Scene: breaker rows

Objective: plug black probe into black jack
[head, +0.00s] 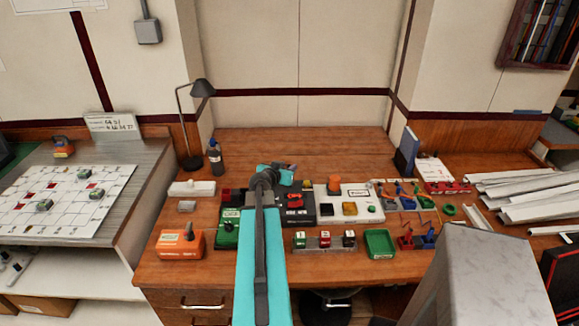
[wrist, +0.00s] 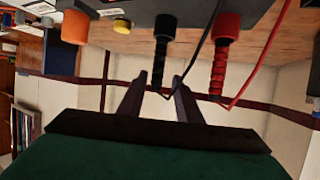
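In the wrist view, which looks inverted, a black probe (wrist: 158,65) with a ribbed grip points down the picture between my gripper's two fingers. My gripper (wrist: 160,80) is open, with a gap on each side of the probe; I cannot tell whether the probe lies fully between the fingertips or beyond them. A red probe (wrist: 218,70) with a red cable stands to its right. In the head view, my gripper (head: 285,174) is over the back of a black meter unit (head: 299,218). The black jack cannot be made out in either view.
An orange button (head: 333,184) and a white panel (head: 349,208) are right of the meter. A green unit (head: 229,231) and an orange box (head: 180,244) are to its left. A lamp (head: 200,89) and bottle (head: 215,158) stand behind. The desk's back middle is clear.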

